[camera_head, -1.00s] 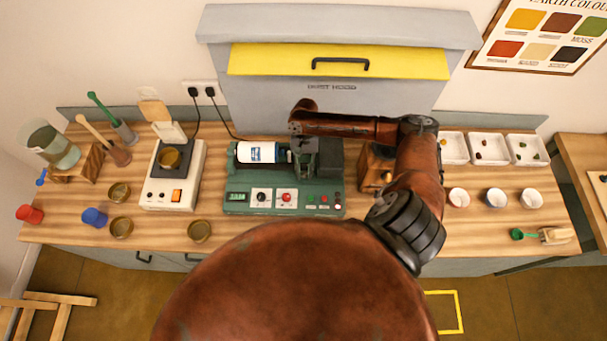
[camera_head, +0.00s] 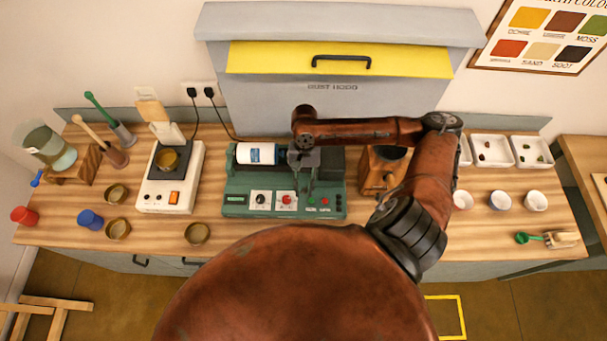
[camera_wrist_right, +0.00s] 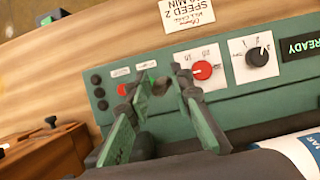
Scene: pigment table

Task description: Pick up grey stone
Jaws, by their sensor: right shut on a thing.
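My right gripper (camera_head: 304,178) hangs over the green mill machine (camera_head: 235,200), to the right of the white labelled jar. In the head view the stone is too small to tell. My left gripper is not in view.
The white jar (camera_head: 256,154) lies on the machine's rollers. A wooden grinder box (camera_head: 375,172) stands to the right. White trays (camera_head: 491,141) and small bowls (camera_head: 499,200) are further right. A scale (camera_head: 187,190) stands at left. The front table strip is mostly clear.

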